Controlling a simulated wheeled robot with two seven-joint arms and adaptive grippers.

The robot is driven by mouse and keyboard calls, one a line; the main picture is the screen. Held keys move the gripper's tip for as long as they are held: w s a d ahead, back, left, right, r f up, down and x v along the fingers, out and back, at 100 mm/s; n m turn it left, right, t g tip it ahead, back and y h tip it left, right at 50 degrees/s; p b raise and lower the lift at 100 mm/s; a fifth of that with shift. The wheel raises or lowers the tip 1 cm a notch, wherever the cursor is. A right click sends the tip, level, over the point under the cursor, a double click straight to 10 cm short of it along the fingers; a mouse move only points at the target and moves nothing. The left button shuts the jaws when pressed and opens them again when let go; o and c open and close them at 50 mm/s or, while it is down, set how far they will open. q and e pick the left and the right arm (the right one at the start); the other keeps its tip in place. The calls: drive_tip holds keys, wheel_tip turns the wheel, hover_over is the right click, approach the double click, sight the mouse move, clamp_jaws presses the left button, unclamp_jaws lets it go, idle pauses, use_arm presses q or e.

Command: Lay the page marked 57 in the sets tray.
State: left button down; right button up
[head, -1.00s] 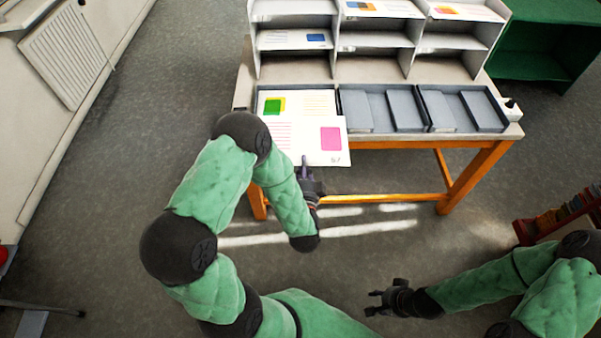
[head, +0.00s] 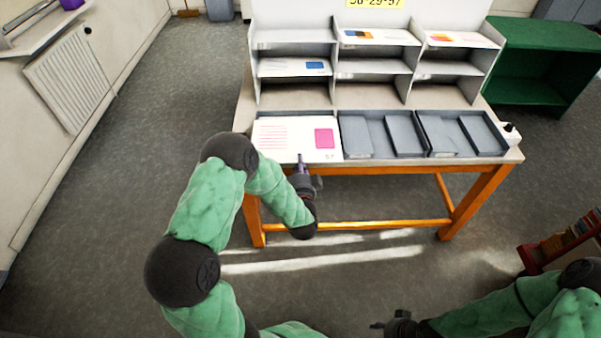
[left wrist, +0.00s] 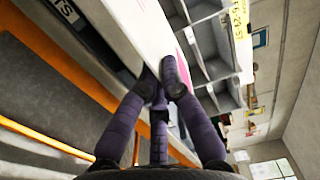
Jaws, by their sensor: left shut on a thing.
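The page (head: 292,138), white with pink lines, a pink block and a small number that looks like 57, lies flat over the left tray (head: 333,116) on the table. It hides nearly all of that tray, whose dark rim shows at the back. I cannot tell whether the page rests in it or is just above. My left gripper (head: 301,160) is shut on the page's front edge; in the left wrist view its fingers (left wrist: 160,85) pinch it. A label (left wrist: 65,10) ending in "TS" shows there on the tray front. My right gripper (head: 385,325) is at the bottom edge, partly cut off.
Two grey divided trays, the middle (head: 382,135) and the right (head: 461,135), stand beside it, empty. A white shelf unit (head: 375,68) with several pages stands behind, under a yellow sign (head: 375,2) reading 58-29-57. A small white object (head: 510,136) sits at the table's right end.

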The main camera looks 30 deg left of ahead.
sight(300, 143)
use_arm(q)
drive_tip(key=b+x, duration=0.1)
drive_tip(key=x, duration=0.7)
drive_tip(key=shift+w+b, duration=0.1)
drive_tip(key=shift+b, duration=0.25)
wheel_tip(300, 143, down, 7)
drive_tip(key=b, duration=0.5)
drive_tip(key=shift+r, duration=0.1)
drive_tip(key=c, duration=1.3)
unclamp_jaws()
drive_tip(key=shift+c, duration=0.2)
drive_tip(key=v, duration=1.2)
